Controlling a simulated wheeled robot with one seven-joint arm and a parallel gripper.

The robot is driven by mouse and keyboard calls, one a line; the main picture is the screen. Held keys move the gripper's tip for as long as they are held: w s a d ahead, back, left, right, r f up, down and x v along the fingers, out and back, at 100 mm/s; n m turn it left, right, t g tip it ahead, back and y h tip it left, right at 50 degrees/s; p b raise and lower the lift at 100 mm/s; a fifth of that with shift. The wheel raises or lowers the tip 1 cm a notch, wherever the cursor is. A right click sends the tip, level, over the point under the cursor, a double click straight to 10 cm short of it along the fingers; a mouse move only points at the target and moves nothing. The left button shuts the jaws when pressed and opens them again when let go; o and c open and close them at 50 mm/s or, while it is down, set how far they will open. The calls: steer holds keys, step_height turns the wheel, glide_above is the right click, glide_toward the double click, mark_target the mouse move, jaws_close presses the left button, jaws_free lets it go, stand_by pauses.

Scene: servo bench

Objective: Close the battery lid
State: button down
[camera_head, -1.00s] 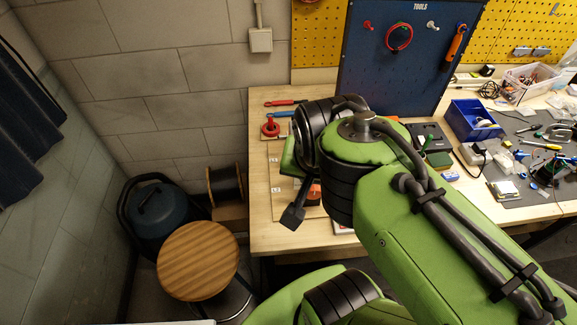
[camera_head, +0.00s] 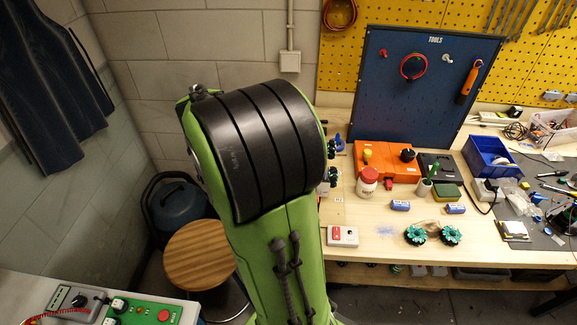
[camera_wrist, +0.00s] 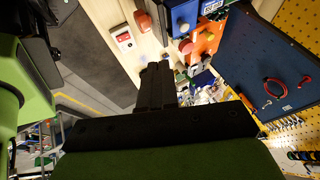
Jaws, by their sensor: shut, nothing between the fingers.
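I cannot make out a battery lid for certain. Two small blue cylinders that look like batteries lie on the bench, a left one (camera_head: 400,205) and a right one (camera_head: 455,208). A small white device with a red patch (camera_head: 342,235) lies near the bench's front edge. It also shows in the wrist view (camera_wrist: 123,38); whether it has a lid is too small to tell. My gripper (camera_wrist: 157,68) is shut and empty, apart from the bench things. In the head view it is hidden behind my green and black arm.
An orange box (camera_head: 378,162) with knobs, a red-and-white jar (camera_head: 367,181), two dark green round parts (camera_head: 432,235) and a blue bin (camera_head: 487,155) stand on the bench. A blue tool board (camera_head: 415,90) rises behind. A wooden stool (camera_head: 200,255) stands at left.

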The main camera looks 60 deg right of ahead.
steer(key=x, duration=0.9)
steer(key=shift+s+f+b, duration=0.15)
steer(key=shift+f+b, duration=0.05)
steer(key=shift+b, duration=0.1)
steer(key=d, duration=0.1)
steer(key=w+d, duration=0.1)
steer(key=d+p, duration=0.1)
steer(key=shift+w+d+f, duration=0.15)
steer(key=shift+d+f, duration=0.05)
steer(key=shift+f, duration=0.15)
steer(key=shift+d+f, duration=0.1)
steer(key=shift+d, duration=0.05)
steer(key=shift+w, duration=0.1)
